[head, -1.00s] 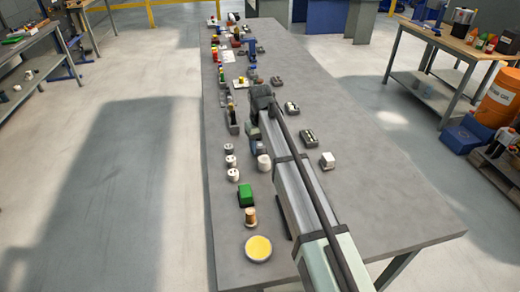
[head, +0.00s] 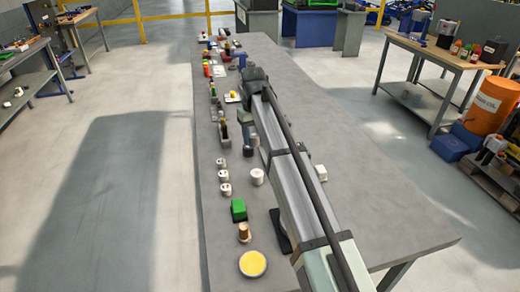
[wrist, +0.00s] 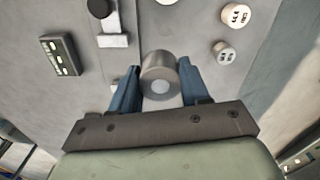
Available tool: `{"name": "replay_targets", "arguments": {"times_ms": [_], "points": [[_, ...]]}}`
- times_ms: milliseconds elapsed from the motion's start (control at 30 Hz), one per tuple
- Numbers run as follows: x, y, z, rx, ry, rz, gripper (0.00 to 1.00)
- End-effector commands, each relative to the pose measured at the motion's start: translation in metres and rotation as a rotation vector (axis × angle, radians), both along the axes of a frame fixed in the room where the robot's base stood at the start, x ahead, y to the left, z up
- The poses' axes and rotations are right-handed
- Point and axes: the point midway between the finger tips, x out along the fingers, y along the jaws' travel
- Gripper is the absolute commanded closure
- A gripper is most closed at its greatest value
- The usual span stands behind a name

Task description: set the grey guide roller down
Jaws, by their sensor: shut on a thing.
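The grey guide roller (wrist: 157,66) shows in the wrist view as a short metallic cylinder with a pale round spot on its near end. My gripper (wrist: 158,72) is shut on it, one blue finger at each side. A grey table surface lies behind the roller in that view. I cannot tell whether the roller touches it. In the head view my arm reaches along the table, and I cannot make out the roller there.
In the wrist view, white dotted cylinders (wrist: 224,52) lie right, and a dark block with pale buttons (wrist: 58,56) left. On the table in the head view stand a green block (head: 238,209), a yellow-topped dish (head: 253,263) and a white block (head: 321,172). The table's right front is bare.

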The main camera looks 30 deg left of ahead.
Motion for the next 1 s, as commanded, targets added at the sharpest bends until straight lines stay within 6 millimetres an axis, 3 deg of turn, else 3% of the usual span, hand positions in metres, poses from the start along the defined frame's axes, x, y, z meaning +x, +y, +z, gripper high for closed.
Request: {"name": "replay_targets", "arguments": {"times_ms": [300, 400, 800, 1000], "points": [[0.078, -0.007, 0.014, 0.001, -0.001, -0.003, 0.93], [0.093, -0.011, 0.013, 0.000, 0.000, -0.002, 0.93], [0.096, -0.014, -0.042, 0.000, 0.000, 0.000, 0.93], [0.096, -0.013, -0.055, 0.000, 0.000, 0.000, 0.93]]}}
